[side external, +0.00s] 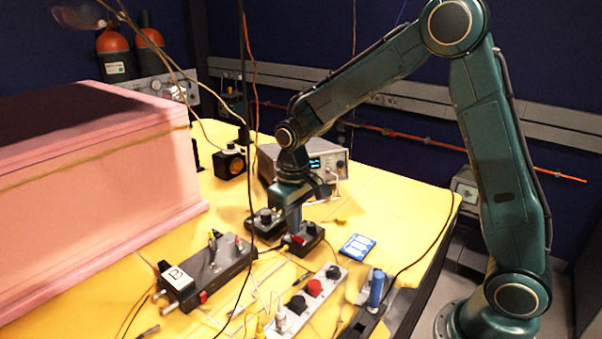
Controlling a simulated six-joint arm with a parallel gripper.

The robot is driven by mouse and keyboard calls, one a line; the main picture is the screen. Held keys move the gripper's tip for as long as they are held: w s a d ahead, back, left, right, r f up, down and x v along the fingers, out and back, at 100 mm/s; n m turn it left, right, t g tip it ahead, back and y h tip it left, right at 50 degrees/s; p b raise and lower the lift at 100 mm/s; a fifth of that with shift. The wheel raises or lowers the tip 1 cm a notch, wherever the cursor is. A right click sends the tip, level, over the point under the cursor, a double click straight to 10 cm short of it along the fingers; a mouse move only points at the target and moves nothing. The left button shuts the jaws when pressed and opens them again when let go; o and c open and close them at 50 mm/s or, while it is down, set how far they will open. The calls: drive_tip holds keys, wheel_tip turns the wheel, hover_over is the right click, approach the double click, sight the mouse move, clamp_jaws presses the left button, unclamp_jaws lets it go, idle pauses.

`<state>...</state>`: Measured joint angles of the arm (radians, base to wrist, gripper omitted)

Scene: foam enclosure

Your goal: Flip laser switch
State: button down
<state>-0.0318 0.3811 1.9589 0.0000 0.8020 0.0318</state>
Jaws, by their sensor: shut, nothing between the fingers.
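My gripper (293,226) points down over the yellow table, shut with nothing held. Its tips are at or just above a small black control box (307,238) with a black knob and a red switch (299,239). I cannot tell whether the tips touch the box, and they hide part of it. A similar black box (264,222) with a knob sits just left of the gripper. No readable label shows which switch is the laser switch, and the switch positions are too small to tell.
A pink foam enclosure (85,170) fills the left. A dark instrument (210,265) and a grey strip with knobs (308,297) stand in front. A display unit (325,160) is behind my gripper. A blue card (357,247) lies right. Cables cross the table.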

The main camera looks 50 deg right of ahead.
sight(298, 238)
drive_tip(key=shift+f, duration=0.6)
idle(0.5)
drive_tip(key=shift+r, duration=3.55)
drive_tip(key=shift+r, duration=0.1)
drive_tip(key=s+r+t, duration=0.2)
drive_tip(key=s+r, duration=0.2)
drive_tip(key=s, duration=0.7)
drive_tip(key=s+d+r+t, duration=0.1)
drive_tip(key=s+r+t, duration=0.2)
drive_tip(key=s, duration=0.9)
wheel_tip(298, 238, up, 2)
drive_tip(key=shift+d+r+t, duration=0.1)
drive_tip(key=shift+d+t, duration=0.05)
drive_tip(key=shift+t, duration=0.15)
